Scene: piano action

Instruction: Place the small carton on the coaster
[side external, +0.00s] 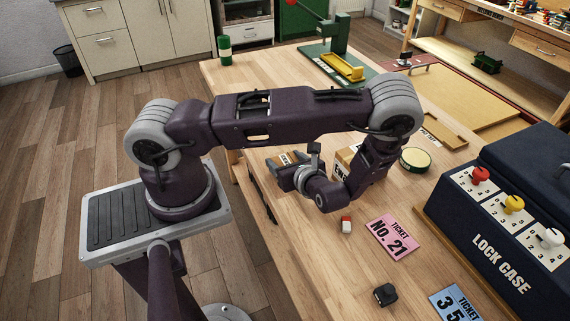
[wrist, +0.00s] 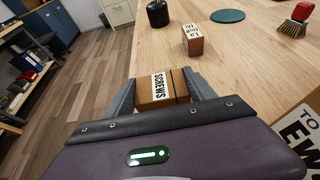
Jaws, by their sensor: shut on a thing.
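My gripper (wrist: 160,92) is shut on a small brown carton (wrist: 160,82) marked SCREWS, with one finger on each side of it in the wrist view. In the side view my gripper (side external: 292,176) is low over the near left edge of the wooden table. I cannot tell whether the held carton touches the table. A dark green round coaster (wrist: 227,15) lies flat on the table ahead and to the right in the wrist view, clear of the gripper and with nothing on it. I cannot pick the coaster out for certain in the side view.
Another small carton (wrist: 191,40) stands between gripper and coaster. A black cylinder (wrist: 157,14) is beyond it; a red-backed brush (wrist: 295,20) lies right. A bigger box (wrist: 297,140) is close on the right. A pink ticket (side external: 392,236) and lock case (side external: 505,225) occupy the table's right.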

